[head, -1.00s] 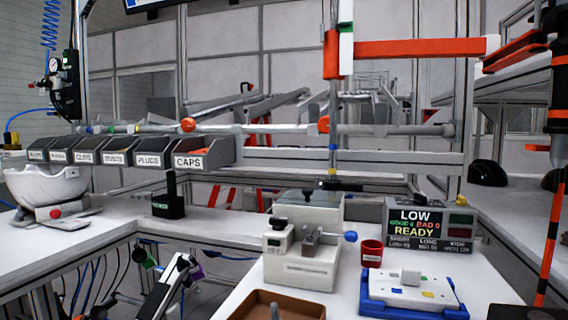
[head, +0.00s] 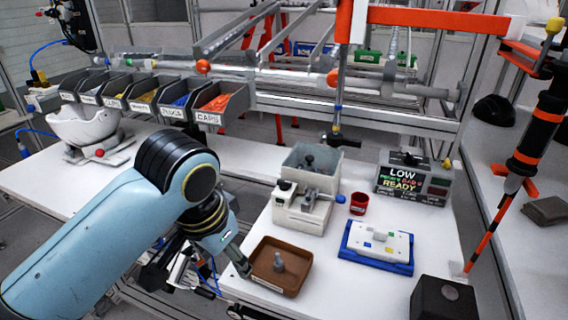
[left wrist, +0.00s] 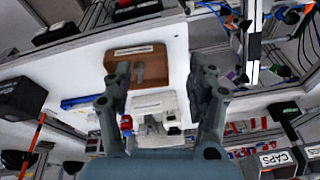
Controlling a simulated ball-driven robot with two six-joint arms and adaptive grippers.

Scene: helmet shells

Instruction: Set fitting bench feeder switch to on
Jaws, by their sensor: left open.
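I cannot tell for sure which part is the feeder switch. On the white fitting bench (head: 345,282) stands a pale machine (head: 302,211) with dark knobs and a grey bin (head: 311,165) behind it. In the left wrist view, two black labelled units sit by the bench edge: one with a red part (left wrist: 136,10) and another (left wrist: 58,32). Their switch positions are too small to read. My left gripper (head: 240,262) is open and empty, left of the brown tray (head: 290,285). Its spread fingers show in the left wrist view (left wrist: 162,88). My right gripper is out of view.
The tray holds a grey upright piece (head: 279,262). Labelled part bins (head: 215,102) line the back left.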

